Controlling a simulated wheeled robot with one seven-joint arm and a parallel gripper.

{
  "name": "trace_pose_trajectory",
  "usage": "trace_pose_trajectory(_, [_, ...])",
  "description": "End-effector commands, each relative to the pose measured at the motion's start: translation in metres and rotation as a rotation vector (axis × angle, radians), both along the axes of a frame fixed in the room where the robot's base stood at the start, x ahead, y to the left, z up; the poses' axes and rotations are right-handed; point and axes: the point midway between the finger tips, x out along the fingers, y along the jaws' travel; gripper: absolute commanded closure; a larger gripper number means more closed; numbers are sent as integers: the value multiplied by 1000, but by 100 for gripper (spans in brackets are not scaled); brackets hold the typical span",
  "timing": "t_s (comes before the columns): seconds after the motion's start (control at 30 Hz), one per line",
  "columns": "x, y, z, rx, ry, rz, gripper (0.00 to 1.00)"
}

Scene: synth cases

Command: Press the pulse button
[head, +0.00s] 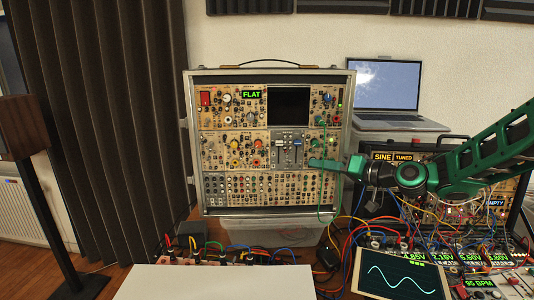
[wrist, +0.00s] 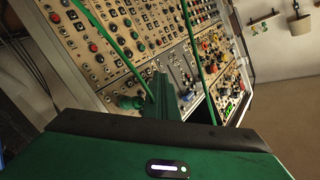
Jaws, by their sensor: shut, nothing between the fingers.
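The modular synth rack (head: 352,110) stands upright, its panels full of knobs, jacks and buttons. Its green display reads FLAT (head: 251,95). I cannot tell which control is the pulse button; the panel lettering is too small to read. My gripper (head: 314,163) is shut and empty in front of the lower right part of the rack, near the slider module (head: 290,150). In the wrist view, the shut fingers (wrist: 160,88) point at the panel, and they hide part of it. Whether they touch it is unclear. Red and green controls (wrist: 92,47) show there at upper left.
A green cable (head: 320,200) hangs by the rack's right side, near my gripper. A laptop (head: 385,90) stands behind at right. A second case reading SINE TUNED (head: 392,157) and a scope screen (head: 400,278) with many patch cables fill the right. A white surface (head: 215,284) in front is bare.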

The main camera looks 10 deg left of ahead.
Motion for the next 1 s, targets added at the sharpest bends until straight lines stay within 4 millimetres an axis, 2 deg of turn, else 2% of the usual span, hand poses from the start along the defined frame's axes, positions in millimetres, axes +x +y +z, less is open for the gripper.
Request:
trace_pose_trajectory(0.57, [-11,-2,0,-1,0,-1,100])
trace_pose_trajectory(1.0, [-46,-8,0,0,1,-2,100])
